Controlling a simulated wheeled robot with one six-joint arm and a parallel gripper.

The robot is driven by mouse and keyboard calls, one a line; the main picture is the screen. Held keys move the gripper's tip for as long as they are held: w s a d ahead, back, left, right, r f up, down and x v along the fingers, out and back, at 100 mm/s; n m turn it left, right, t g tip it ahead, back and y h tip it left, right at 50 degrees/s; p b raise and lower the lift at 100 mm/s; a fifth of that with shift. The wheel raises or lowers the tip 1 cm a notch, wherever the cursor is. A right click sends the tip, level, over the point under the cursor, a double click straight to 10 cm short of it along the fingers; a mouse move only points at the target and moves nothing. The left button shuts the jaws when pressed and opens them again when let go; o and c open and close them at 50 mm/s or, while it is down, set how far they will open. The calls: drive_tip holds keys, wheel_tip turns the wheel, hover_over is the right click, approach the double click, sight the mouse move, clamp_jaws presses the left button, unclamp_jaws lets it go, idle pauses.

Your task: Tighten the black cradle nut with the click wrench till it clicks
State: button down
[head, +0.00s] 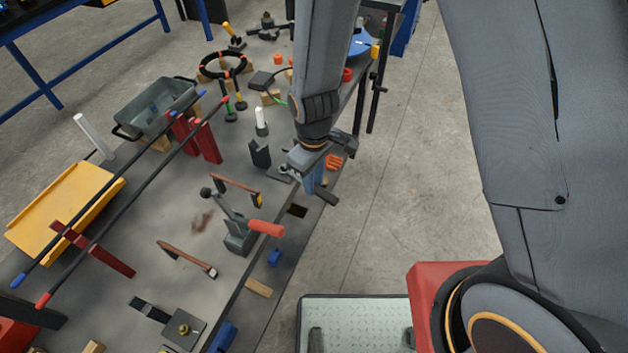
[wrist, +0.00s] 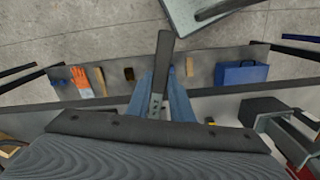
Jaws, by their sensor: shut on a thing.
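My gripper (head: 316,182) is over the bench's right edge in the head view, pointing down. Its blue fingers also show in the wrist view (wrist: 162,98), closed around a dark bar-shaped handle (wrist: 164,60) with a metal part at its near end. It looks like the click wrench; its dark end (head: 326,195) shows beside the fingers in the head view. A black V-shaped cradle (head: 260,154) stands on the bench just left of my gripper, apart from it. I cannot make out the black cradle nut clearly; my gripper may hide it.
A clamp with a red handle (head: 266,228) stands in front of the cradle. Two long rods (head: 135,198) cross red stands at left, near a yellow tray (head: 66,205) and grey bin (head: 158,108). A blue box (wrist: 241,73) shows in the wrist view.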

drive_tip(key=shift+r, duration=0.1)
drive_tip(key=shift+r+p, duration=1.95)
drive_tip(key=shift+r, duration=0.6)
drive_tip(key=w+d+f+m+b, duration=0.4)
drive_tip(key=w+d+f+m, duration=0.1)
drive_tip(key=d, duration=0.5)
drive_tip(key=w+d+f+m+b, duration=0.4)
drive_tip(key=w+d+m, duration=0.1)
drive_tip(key=d, duration=0.5)
drive_tip(key=shift+w+f+m+b, duration=0.3)
drive_tip(key=shift+w+f+b, duration=0.05)
drive_tip(key=shift+w, duration=0.15)
